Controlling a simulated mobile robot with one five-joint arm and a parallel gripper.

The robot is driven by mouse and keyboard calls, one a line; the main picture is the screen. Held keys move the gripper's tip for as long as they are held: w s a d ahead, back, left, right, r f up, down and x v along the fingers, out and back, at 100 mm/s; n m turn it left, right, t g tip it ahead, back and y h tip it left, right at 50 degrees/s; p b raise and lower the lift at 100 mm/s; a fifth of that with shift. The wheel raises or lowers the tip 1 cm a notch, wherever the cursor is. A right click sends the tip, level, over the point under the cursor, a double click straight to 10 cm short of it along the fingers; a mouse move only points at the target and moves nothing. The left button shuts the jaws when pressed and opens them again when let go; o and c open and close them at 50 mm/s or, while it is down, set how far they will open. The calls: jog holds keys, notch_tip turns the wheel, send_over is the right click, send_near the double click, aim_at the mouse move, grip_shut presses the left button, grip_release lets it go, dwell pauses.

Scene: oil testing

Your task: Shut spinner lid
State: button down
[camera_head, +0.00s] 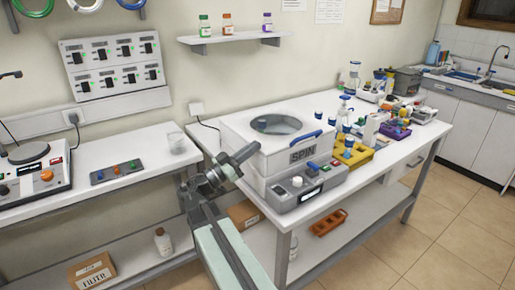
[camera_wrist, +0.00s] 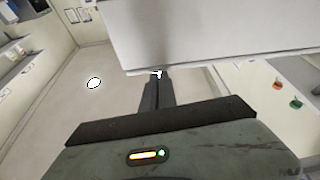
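The white spinner (camera_head: 241,165) stands on the middle bench, with "SPIN" on its front and a grey control panel (camera_head: 311,187) below. Its lid (camera_head: 238,126) has a round dark window (camera_head: 276,124) and a blue handle (camera_head: 305,141) at the front edge. The lid lies roughly level over the body; I cannot tell whether it is fully seated. My gripper (camera_head: 246,153) is at the spinner's left side, close to the lid's edge. In the wrist view my gripper's fingers (camera_wrist: 158,77) look together and empty, beside a large white surface (camera_wrist: 210,35); contact is unclear.
A yellow rack (camera_head: 353,157) and several bottles stand to the spinner's right. A clear beaker (camera_head: 177,143) and a grey button box (camera_head: 115,172) are on the left bench. A wall shelf (camera_head: 236,39) with small bottles hangs above. Tiled floor is open at front right.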

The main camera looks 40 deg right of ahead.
jog(key=shift+f, duration=0.4)
notch_tip(320, 180, up, 5)
jog(key=p, duration=0.5)
jog(key=b+v, duration=0.4)
jog(key=v, duration=0.6)
jog(key=shift+w+f, duration=0.1)
jog(key=shift+f, duration=0.05)
